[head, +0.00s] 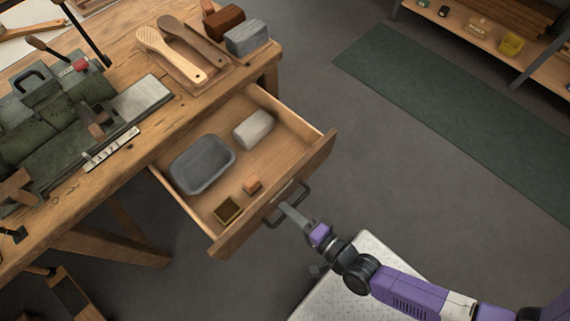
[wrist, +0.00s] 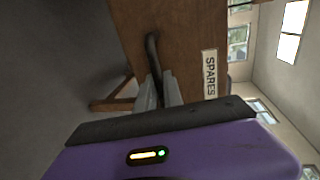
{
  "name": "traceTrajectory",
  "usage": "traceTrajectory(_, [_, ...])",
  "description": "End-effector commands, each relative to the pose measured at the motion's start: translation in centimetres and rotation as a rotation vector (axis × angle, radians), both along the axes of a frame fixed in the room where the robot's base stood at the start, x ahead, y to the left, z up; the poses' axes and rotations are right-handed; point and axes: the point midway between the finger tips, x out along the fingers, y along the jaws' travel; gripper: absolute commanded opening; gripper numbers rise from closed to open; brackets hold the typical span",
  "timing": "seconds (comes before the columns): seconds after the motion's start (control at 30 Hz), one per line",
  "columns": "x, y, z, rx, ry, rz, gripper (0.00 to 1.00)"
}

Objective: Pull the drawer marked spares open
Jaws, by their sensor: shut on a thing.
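The drawer (head: 265,160) is pulled well out from under the wooden workbench in the head view. Its front carries a white label reading SPARES (wrist: 210,74) in the wrist view. A dark bar handle (wrist: 152,52) is on the drawer front. My gripper (head: 287,208) is shut on this handle; its fingers (wrist: 158,92) also show closed around it in the wrist view. Inside the drawer are a grey tray (head: 203,163), a pale grey block (head: 253,129), a small orange block (head: 252,184) and a small dark yellow open box (head: 228,210).
The workbench top (head: 150,135) holds wooden brush bodies (head: 175,55), blocks and a green-grey tool fixture (head: 45,120). A green mat (head: 450,115) lies on the open floor at right. A shelf (head: 490,30) stands at the upper right.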

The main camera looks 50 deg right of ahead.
Motion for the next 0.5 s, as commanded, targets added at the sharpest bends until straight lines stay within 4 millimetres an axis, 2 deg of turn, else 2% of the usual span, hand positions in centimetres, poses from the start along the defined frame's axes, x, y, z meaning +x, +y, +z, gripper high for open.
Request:
traceTrajectory(0.23, [-0.03, 0.02, -0.08, 0.000, 0.002, 0.001, 0.00])
traceTrajectory(0.27, [-0.03, 0.03, -0.08, 0.000, 0.002, 0.001, 0.17])
traceTrajectory(0.33, [-0.01, 0.02, -0.07, 0.000, 0.002, 0.001, 0.31])
traceTrajectory(0.5, [0.01, 0.02, -0.04, 0.000, 0.001, 0.000, 0.33])
